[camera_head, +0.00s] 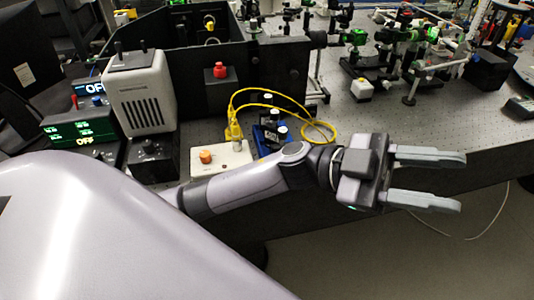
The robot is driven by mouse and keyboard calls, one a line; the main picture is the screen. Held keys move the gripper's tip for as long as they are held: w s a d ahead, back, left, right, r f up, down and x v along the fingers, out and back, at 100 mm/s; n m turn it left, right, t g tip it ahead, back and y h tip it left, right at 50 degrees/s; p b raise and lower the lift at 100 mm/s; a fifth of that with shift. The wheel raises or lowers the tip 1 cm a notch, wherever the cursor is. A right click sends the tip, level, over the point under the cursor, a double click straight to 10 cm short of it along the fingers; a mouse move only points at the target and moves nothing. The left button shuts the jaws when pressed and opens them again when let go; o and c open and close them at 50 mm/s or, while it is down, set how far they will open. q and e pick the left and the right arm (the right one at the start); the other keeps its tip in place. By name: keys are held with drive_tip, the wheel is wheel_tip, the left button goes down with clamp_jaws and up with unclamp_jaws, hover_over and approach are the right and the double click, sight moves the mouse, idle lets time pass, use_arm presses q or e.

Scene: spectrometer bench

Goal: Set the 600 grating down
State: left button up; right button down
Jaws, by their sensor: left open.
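My left gripper (460,182) reaches in from the left and is open, with its two grey fingers apart and nothing between them. It hangs over the front edge of the optical bench (480,130), with the floor below. No grating marked 600 can be made out. A blue holder (262,146) with several black-topped pieces stands on the bench behind my left forearm; whether any of them is a grating I cannot tell. My right gripper is not in view.
A white box with an orange knob (206,156) stands left of the blue holder, beside a looping yellow cable (300,101). A white lamp housing (140,92) and green-lit displays (80,131) stand farther left. A black enclosure (255,70) and optics mounts (400,45) stand behind.

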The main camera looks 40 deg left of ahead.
use_arm(q)
drive_tip(key=w+a+f+n+t+y, duration=0.3)
drive_tip(key=a+f+n+t+y, duration=0.35)
drive_tip(key=f+n+t, duration=0.3)
drive_tip(key=w+a+f+n+t+y, duration=0.3)
drive_tip(key=a+f+n+t+y, duration=0.2)
drive_tip(key=f+n+t+y, duration=0.4)
drive_tip(key=s+a+f+n+g+y, duration=0.2)
drive_tip(key=s+a+f+g, duration=0.2)
drive_tip(key=s+f, duration=0.3)
drive_tip(key=s+a+f+n+g+y, duration=0.1)
drive_tip(key=s+a+f+g+y, duration=0.2)
drive_tip(key=s+f, duration=0.4)
wheel_tip(320, 180, down, 6)
drive_tip(key=shift+a+f+n+g, duration=0.2)
drive_tip(key=shift+a+n+g, duration=0.15)
drive_tip(key=shift+a+g, duration=0.25)
